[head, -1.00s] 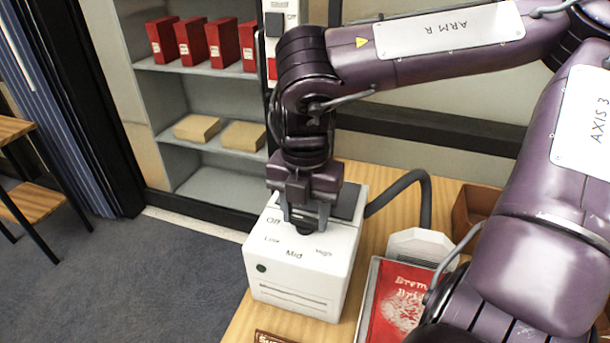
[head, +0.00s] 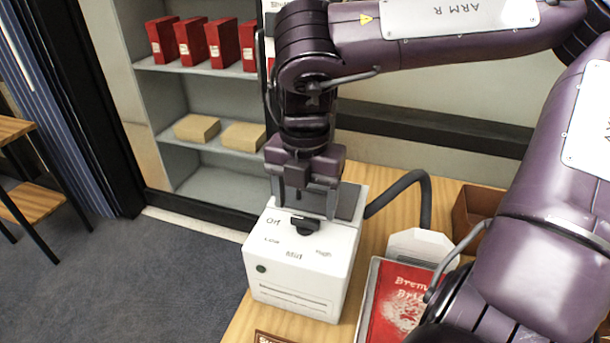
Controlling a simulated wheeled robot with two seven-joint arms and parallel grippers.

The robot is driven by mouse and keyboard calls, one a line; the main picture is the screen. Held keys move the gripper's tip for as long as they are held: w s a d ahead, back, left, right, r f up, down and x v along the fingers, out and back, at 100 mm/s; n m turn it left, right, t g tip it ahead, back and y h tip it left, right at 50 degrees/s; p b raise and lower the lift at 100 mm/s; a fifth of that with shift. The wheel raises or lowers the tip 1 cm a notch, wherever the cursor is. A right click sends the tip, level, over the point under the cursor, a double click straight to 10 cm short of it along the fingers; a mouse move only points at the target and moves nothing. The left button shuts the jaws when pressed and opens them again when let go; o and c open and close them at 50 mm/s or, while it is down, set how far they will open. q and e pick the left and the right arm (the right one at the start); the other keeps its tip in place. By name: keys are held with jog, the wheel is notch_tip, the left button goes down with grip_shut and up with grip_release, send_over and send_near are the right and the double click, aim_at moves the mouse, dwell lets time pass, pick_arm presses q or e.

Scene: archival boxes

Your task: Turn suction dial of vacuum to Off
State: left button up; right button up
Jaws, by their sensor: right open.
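The vacuum (head: 295,280) is a white box with a dark panel at its back, standing on the wooden table. Its top is marked Off, Low, Mid and High. The black suction dial (head: 305,227) sits on this top, behind the Mid mark. I cannot tell for sure which mark it points to. My left gripper is not in view.
A grey hose (head: 405,182) curves from the vacuum to a white nozzle (head: 420,246). A red book (head: 398,305) lies to the right of the vacuum. A brown box (head: 475,210) stands further right. Shelves with red binders (head: 192,40) stand behind.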

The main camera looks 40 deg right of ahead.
aim_at(305, 219)
notch_tip(305, 219, up, 5)
jog(key=shift+f, duration=0.1)
dwell(0.7)
